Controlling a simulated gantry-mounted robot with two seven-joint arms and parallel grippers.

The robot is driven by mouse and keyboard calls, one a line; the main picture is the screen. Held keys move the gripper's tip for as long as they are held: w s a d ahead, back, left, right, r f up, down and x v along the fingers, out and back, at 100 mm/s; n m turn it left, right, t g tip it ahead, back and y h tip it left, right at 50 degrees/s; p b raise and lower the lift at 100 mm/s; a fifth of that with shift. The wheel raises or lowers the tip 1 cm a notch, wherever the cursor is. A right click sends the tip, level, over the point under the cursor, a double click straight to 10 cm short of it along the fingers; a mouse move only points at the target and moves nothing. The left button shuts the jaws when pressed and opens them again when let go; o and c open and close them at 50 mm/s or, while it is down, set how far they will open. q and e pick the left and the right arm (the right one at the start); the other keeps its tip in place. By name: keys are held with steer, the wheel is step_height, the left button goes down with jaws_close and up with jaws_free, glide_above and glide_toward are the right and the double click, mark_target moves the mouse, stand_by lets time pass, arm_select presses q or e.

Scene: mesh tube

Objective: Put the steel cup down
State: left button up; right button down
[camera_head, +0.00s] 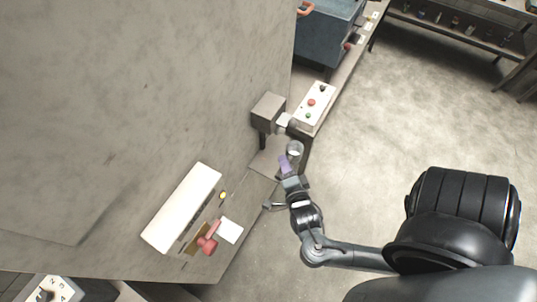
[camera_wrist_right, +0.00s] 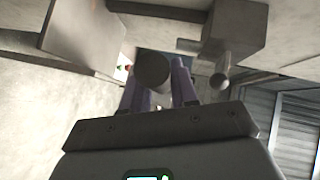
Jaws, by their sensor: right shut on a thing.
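The steel cup (camera_head: 295,148) is a small grey cylinder at the tip of my right arm in the head view. My right gripper (camera_head: 288,165), with purple fingers, is shut on it. In the right wrist view the cup (camera_wrist_right: 153,70) shows as a dark round shape between the two purple fingers. The cup is beside the end of a narrow bench, near a small grey shelf (camera_head: 265,163). I cannot tell whether its base touches anything. My left gripper is not in view.
A grey box-shaped machine (camera_head: 268,107) and a white control panel with buttons (camera_head: 314,104) stand just beyond the cup. A white box (camera_head: 182,207), a red clamp-like part (camera_head: 208,238) and a white sheet (camera_head: 230,230) are at lower left. Open floor lies to the right.

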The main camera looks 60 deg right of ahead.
steer(key=w+d+f, duration=0.1)
steer(key=w, duration=0.2)
steer(key=w+f, duration=0.2)
steer(key=w+d+f, duration=0.1)
steer(key=w+f, duration=0.1)
steer(key=w, duration=0.1)
steer(key=shift+w+d+f, duration=0.2)
steer(key=shift+w+d, duration=0.1)
steer(key=shift+w, duration=0.05)
steer(key=shift+f, duration=2.05)
steer(key=shift+f, duration=0.1)
steer(key=c, duration=0.9)
jaws_free()
steer(key=shift+o, duration=0.2)
steer(key=shift+a, duration=0.1)
